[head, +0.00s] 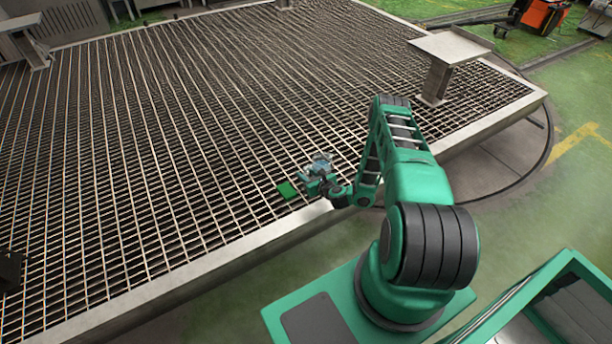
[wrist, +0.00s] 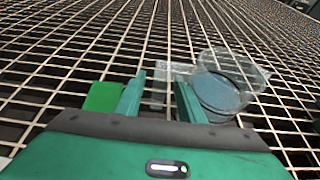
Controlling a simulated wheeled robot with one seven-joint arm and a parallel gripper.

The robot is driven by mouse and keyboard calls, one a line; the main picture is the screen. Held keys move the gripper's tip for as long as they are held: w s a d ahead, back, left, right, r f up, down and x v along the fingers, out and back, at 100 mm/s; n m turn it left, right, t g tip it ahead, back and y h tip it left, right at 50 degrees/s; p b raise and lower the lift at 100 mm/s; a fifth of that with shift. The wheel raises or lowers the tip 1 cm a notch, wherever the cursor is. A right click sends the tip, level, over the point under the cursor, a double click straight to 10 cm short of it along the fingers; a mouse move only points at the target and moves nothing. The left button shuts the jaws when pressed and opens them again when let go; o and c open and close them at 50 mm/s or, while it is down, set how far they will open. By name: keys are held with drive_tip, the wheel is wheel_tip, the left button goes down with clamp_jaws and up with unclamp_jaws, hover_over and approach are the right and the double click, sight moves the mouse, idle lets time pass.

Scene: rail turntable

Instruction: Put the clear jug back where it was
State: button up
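The clear jug (wrist: 222,88) is see-through with a bluish round base. In the wrist view it is just beyond and to the right of my gripper (wrist: 160,92). A clear part that looks like its handle reaches left, in front of the gap between my fingers. My two green fingers stand apart with grating showing between them; I see no grip on the jug. In the head view the jug (head: 321,163) is small and partly against my gripper (head: 318,178). Whether it touches a finger or rests fully on the grating I cannot tell.
A flat green square (head: 287,190) lies on the metal grating (head: 180,110), left of my gripper; it also shows in the wrist view (wrist: 103,97). A metal pedestal (head: 445,60) stands at the right. The grating beyond is mostly clear. Its front edge (head: 230,248) is near my base.

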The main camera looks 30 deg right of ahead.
drive_tip(key=v, duration=1.2)
drive_tip(key=a+r+n+g+y, duration=0.3)
drive_tip(key=r+n, duration=0.7)
drive_tip(key=r, duration=0.1)
drive_tip(key=a+r+n+g+y, duration=0.3)
drive_tip(key=a+r+n+g, duration=0.1)
drive_tip(key=r+n, duration=0.6)
drive_tip(key=s+d+r+n+g+h, duration=0.2)
drive_tip(key=s+r+n, duration=0.2)
drive_tip(key=s+r, duration=0.45)
drive_tip(key=s+d+r+n+g+h, duration=0.2)
drive_tip(key=s+r+n+g+h, duration=0.15)
drive_tip(key=s+r, duration=0.45)
drive_tip(key=s+r+n, duration=0.1)
drive_tip(key=s+r, duration=0.5)
drive_tip(key=s, duration=0.3)
drive_tip(key=s+r, duration=0.6)
drive_tip(key=s, duration=0.4)
drive_tip(key=shift+a+n+g+h, duration=0.15)
drive_tip(key=shift+n+g+h, duration=0.2)
drive_tip(key=shift+g, duration=0.1)
